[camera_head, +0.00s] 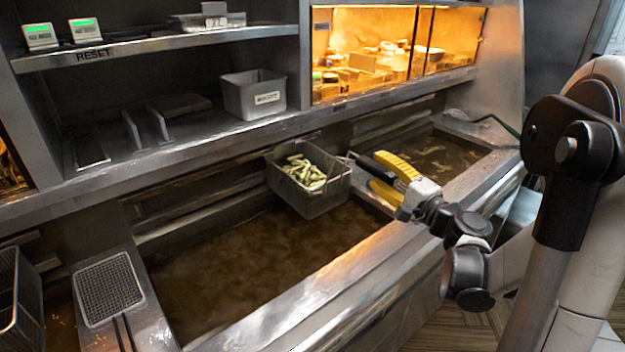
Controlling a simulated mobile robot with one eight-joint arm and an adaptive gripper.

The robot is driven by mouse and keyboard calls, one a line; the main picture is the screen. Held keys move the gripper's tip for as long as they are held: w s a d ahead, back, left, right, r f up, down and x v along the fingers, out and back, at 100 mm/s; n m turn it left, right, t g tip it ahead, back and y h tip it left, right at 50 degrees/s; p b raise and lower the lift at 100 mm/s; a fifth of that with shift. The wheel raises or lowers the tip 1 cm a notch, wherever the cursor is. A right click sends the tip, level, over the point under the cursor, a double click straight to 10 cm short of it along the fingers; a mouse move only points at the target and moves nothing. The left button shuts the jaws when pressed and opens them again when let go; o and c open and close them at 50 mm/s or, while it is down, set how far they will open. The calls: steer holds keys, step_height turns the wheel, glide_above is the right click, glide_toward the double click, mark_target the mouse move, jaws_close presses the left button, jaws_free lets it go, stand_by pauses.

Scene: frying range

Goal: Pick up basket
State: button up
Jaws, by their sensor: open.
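The basket (312,201) is a grey metal fry basket with pale cut fries (305,173) inside. My gripper (368,172) has black and yellow fingers and reaches in from the right. Its fingertips are just right of the basket, by its upper right rim. The fingers are apart and hold nothing that I can see. The basket's handle is hard to make out behind or beside the fingers.
A large vat of brown oil (230,270) lies below, with a steel front rim (300,300). A second vat (430,155) is at right. A wire skimmer (108,290) lies at left. A steel bin (253,95) stands on the shelf above.

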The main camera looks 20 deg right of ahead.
mark_target(366, 163)
steer(key=w, duration=0.1)
steer(key=w+b, duration=0.1)
steer(key=w, duration=0.2)
steer(key=shift+w+a+f, duration=0.25)
steer(key=shift+a+f, duration=0.1)
steer(key=shift+f, duration=0.05)
steer(key=shift+w+r, duration=0.1)
steer(key=shift+w, duration=0.3)
steer(key=shift+s, duration=0.1)
jaws_close()
